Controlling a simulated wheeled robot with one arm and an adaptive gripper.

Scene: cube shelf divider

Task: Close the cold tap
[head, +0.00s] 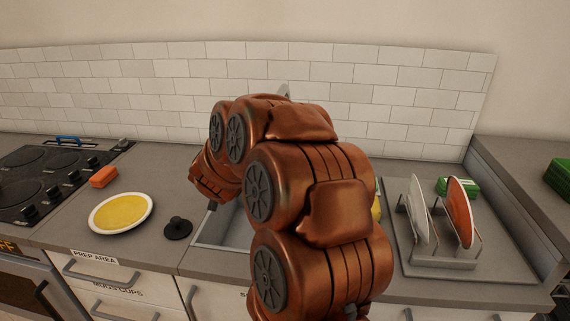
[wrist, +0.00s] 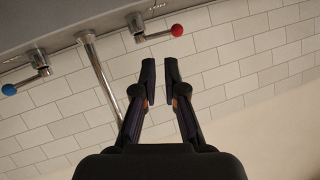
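The cold tap (wrist: 36,60), a chrome valve with a lever ending in a blue ball (wrist: 9,89), is at the upper left of the wrist view. The hot tap (wrist: 136,26), with a red ball (wrist: 177,30), is at the top middle. The chrome spout (wrist: 100,75) stands between them. My gripper (wrist: 160,66) has its fingertips a small gap apart, with nothing between them. In the picture it lies right of the cold tap, below the hot tap, touching neither. In the head view my arm hides the taps and most of the sink (head: 210,232).
Left of the sink are a black plug (head: 178,228), a plate with a yellow centre (head: 121,212), an orange sponge (head: 103,177) and a hob (head: 45,177). On the right, a dish rack (head: 445,261) holds plates near a green-and-white item (head: 459,187). A tiled wall (head: 400,90) stands behind.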

